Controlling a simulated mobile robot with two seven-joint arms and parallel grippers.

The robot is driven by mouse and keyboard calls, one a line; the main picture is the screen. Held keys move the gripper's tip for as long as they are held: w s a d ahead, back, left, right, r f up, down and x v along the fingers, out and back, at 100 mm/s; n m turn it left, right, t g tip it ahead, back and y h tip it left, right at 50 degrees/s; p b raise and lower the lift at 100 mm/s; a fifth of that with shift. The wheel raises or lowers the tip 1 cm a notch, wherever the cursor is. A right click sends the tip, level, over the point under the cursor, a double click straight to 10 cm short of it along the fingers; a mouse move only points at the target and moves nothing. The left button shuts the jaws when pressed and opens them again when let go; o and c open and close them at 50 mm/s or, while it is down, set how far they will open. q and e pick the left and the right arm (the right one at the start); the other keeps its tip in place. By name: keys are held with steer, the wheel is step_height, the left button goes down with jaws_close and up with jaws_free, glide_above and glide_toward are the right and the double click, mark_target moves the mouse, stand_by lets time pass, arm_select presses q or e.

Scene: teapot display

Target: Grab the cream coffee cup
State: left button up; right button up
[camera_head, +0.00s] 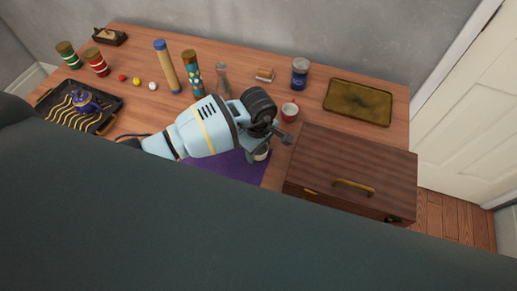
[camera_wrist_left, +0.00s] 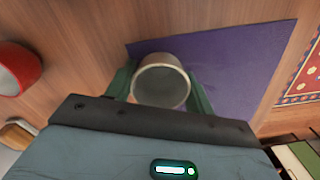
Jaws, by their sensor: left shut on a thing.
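The cream coffee cup (camera_wrist_left: 160,82) stands between the two fingers of my left gripper (camera_wrist_left: 160,92), which is shut on it. In the head view a small part of the cup (camera_head: 261,155) shows below my left gripper (camera_head: 265,144), over the right end of the purple mat (camera_head: 225,168). The wrist view looks down on the cup's round mouth, with one finger on each side; the mat (camera_wrist_left: 250,60) lies below. I cannot tell whether the cup touches the mat. My right gripper is not in view.
A red cup (camera_head: 289,112) stands just beyond the gripper. A wooden box (camera_head: 350,165) with a brass handle is close on the right. A blue jar (camera_head: 300,73), a brass tray (camera_head: 358,101) and tall cylinders (camera_head: 166,66) stand farther back. A black tray (camera_head: 110,112) is at left.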

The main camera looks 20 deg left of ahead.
arm_select(q)
steer(key=shift+r, duration=0.15)
steer(key=shift+r, duration=0.2)
steer(key=r, duration=0.3)
steer(key=shift+s+a, duration=0.15)
steer(key=shift+a, duration=0.1)
steer(key=s+a, duration=0.3)
steer(key=a, duration=0.1)
steer(key=s+a, duration=0.3)
steer(key=a, duration=0.1)
steer(key=s+a+r, duration=0.1)
steer(key=s+a, duration=0.2)
steer(key=a, duration=0.1)
steer(key=shift+s+r+b, duration=0.1)
steer(key=shift+s+b, duration=0.2)
steer(key=shift+s, duration=0.1)
